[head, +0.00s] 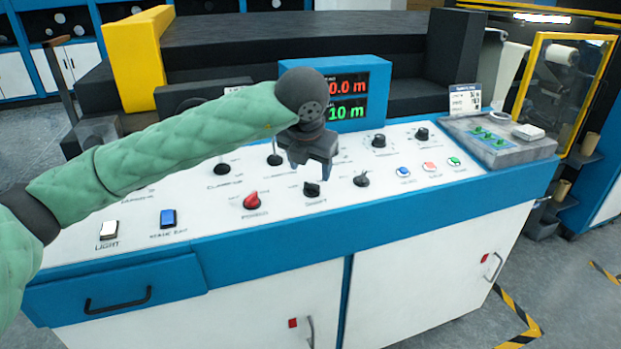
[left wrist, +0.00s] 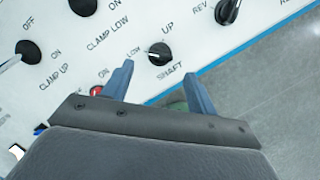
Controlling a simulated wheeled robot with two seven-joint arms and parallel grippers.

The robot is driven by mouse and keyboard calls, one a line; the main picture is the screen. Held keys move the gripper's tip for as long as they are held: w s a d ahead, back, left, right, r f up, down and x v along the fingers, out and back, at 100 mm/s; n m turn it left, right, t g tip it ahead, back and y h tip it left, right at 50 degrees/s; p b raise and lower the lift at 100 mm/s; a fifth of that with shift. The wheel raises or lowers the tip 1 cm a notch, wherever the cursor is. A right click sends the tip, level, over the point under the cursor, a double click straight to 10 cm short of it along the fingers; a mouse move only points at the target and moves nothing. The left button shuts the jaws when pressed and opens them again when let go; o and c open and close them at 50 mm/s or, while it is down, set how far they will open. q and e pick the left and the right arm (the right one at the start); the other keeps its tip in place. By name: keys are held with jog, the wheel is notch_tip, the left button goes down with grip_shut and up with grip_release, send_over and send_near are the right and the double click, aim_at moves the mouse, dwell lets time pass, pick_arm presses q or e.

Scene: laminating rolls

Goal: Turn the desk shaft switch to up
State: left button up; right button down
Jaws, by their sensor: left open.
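The shaft switch (head: 311,189) is a small black knob on the white top of the blue control desk. In the left wrist view the knob (left wrist: 159,54) has SHAFT printed below it, LOW at its left and UP above it. Its pale mark seems to face LOW. My left gripper (head: 310,171) is open and empty, pointing down over the desk just behind and above the knob in the head view. In the left wrist view its two fingers (left wrist: 158,72) stand apart, with the knob just beyond the gap between them. I see no contact. My right gripper is out of view.
A red knob (head: 252,202) sits left of the shaft switch and a black toggle (head: 361,181) right of it. Several other knobs and buttons surround them. A display (head: 347,98) stands behind my gripper.

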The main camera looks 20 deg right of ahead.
aim_at(312, 184)
pick_arm(q)
jog(key=x, duration=0.5)
jog(key=shift+f+p, duration=0.25)
jog(key=shift+p, duration=0.1)
jog(key=shift+w+d+f, duration=0.1)
jog(key=shift+w+f, duration=0.05)
jog(key=shift+f, duration=0.1)
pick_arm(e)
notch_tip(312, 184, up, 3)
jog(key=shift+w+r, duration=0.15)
pick_arm(q)
jog(key=c, duration=1)
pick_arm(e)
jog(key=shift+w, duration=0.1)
